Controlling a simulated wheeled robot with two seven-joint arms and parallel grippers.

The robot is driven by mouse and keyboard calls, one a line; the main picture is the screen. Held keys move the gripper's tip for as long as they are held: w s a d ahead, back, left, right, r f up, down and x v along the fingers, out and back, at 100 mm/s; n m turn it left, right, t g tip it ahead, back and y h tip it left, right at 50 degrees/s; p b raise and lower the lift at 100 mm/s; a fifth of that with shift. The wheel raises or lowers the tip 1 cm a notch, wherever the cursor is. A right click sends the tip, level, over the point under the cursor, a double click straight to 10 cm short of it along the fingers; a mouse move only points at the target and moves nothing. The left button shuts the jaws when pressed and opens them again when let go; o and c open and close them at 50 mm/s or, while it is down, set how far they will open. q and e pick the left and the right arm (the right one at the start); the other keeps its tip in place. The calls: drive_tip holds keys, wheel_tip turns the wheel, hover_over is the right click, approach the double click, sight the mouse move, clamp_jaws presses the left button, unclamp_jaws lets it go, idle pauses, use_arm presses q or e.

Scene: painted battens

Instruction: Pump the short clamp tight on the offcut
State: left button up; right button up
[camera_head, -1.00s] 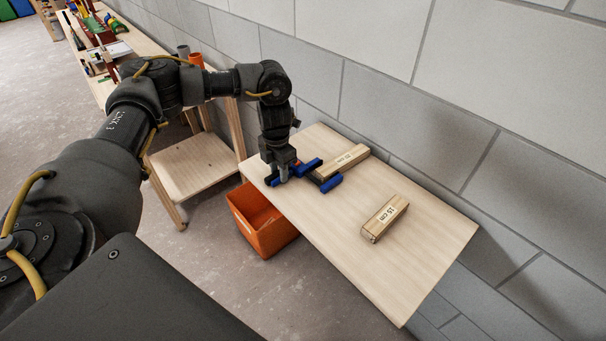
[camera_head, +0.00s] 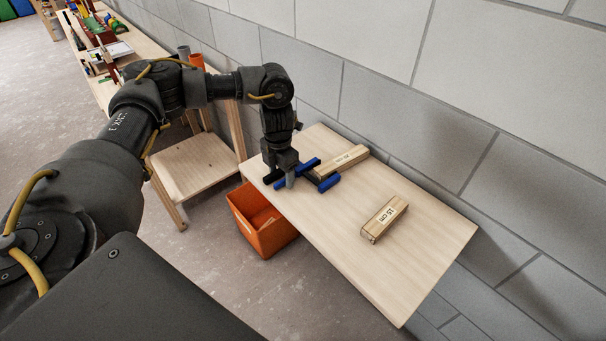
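The short clamp (camera_head: 328,183), with blue handle and jaw parts, lies on the light wooden table (camera_head: 400,262) at its far left end. A wooden offcut (camera_head: 345,159) with a pale label lies against the clamp, toward the wall; the clamp's blue parts are at its near end. My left gripper (camera_head: 282,183) points down over the clamp's handle end at the table's left edge. The fingers and the handle overlap, so I cannot tell whether they are shut on it. My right gripper is not in view.
A second wooden piece (camera_head: 384,218) labelled 15 cm lies alone mid-table. An orange bin (camera_head: 262,225) stands on the floor by the table's left edge. A block wall (camera_head: 400,90) runs behind. The table's right part is clear.

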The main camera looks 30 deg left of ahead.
use_arm(q)
drive_tip(key=shift+c, duration=0.2)
idle(0.3)
drive_tip(key=shift+a, duration=0.15)
drive_tip(key=c, duration=0.9)
drive_tip(key=shift+w+a, duration=0.1)
drive_tip(key=shift+a, duration=0.05)
clamp_jaws()
drive_tip(key=shift+a, duration=0.1)
drive_tip(key=o, duration=0.7)
unclamp_jaws()
drive_tip(key=shift+o, duration=1.2)
drive_tip(key=shift+d+p, duration=0.3)
drive_tip(key=shift+d, duration=0.1)
